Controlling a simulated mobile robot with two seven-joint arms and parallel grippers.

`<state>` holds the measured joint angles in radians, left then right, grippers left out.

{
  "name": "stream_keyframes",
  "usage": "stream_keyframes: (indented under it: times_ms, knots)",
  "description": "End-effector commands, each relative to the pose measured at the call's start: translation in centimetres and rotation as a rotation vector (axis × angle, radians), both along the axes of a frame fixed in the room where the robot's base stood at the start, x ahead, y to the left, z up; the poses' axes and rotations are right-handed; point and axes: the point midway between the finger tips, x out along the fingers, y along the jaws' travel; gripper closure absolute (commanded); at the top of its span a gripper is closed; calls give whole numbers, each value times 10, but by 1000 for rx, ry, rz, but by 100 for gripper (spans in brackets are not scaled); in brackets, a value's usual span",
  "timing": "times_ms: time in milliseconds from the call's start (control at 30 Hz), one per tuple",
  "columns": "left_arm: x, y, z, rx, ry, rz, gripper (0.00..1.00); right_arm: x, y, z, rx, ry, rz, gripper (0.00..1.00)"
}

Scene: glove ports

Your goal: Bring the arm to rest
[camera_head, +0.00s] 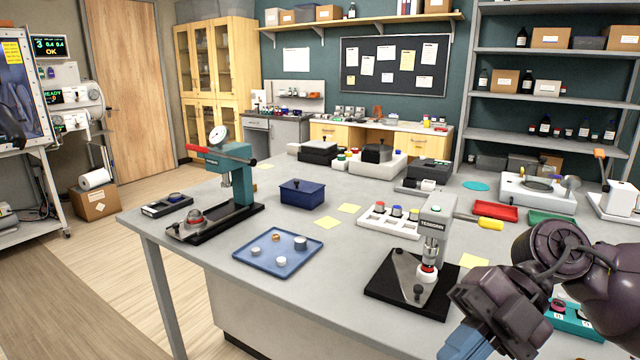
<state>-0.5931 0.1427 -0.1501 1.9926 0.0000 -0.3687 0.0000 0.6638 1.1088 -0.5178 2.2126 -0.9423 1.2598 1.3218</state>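My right arm (550,255), dark purple-brown, comes in from the right and bends down over the front right of the grey bench (340,190). At its lower end is my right gripper (466,345), with a blue part cut off by the bottom edge; its fingertips are hidden, so I cannot tell if it is open or shut. The black-based tester (437,240) stands just left of the arm. My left arm and gripper are not in view.
A blue tray (277,268) holds several small round pieces. A teal press (240,175) stands at the bench's left. A white rack (390,232) and a blue box (302,193) stand mid-bench. A teal rack (575,326) sits partly behind my arm.

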Motion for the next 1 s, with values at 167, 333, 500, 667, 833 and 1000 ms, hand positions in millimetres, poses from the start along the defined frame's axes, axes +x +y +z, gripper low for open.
stream_keyframes:
  times_ms: [167, 333, 500, 667, 833, 1000]
  knots:
    - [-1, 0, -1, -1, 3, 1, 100, 7, 28, -9, 401, 96, -125, 100]
    - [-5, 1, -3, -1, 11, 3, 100, 28, 33, -19, 714, 161, -357, 100]
    - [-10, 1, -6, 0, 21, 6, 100, 55, 17, -46, 938, 214, -682, 100]
    - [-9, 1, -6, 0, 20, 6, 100, 74, -13, -94, 1042, 264, -1050, 100]
    - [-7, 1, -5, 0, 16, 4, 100, 74, -53, -169, 1021, 329, -1471, 100]
    - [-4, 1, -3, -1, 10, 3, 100, 42, -91, -258, 862, 423, -1872, 100]
